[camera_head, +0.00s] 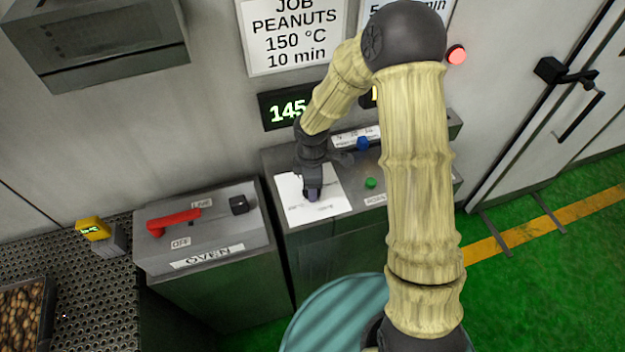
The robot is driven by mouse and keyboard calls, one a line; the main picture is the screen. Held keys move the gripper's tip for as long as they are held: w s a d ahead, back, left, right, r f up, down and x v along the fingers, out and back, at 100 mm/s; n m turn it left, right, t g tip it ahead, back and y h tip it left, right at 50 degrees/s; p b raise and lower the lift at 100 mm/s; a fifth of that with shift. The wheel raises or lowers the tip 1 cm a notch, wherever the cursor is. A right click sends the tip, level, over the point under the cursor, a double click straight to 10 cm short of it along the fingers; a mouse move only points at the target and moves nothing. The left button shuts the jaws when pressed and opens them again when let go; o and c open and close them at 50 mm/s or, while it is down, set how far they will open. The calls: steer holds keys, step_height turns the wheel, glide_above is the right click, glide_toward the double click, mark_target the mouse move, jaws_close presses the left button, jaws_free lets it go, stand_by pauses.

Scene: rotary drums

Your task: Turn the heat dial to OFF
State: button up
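A white dial plate (333,207) with small, unreadable print lies on top of the grey control box in the middle. My gripper (312,194) points down over the middle of this plate. It covers the place where the heat dial would sit, so the dial and its pointer cannot be made out. The fingertips are small and dark, and I cannot tell whether they are open, shut or touching a knob. A green display (288,112) behind my wrist reads 145, with any further characters covered by my arm.
Right of the plate are a green button (370,183) and a blue knob (362,143). Left is the OVEN box (208,252) with a red lever (173,221).

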steer(key=shift+w+a+r+n+p, duration=0.15)
steer(key=shift+n+p, duration=0.3)
steer(key=shift+n, duration=0.85)
steer(key=o, duration=1)
step_height(320, 180, up, 17)
steer(key=shift+r+b, duration=0.1)
steer(key=shift+b, duration=0.85)
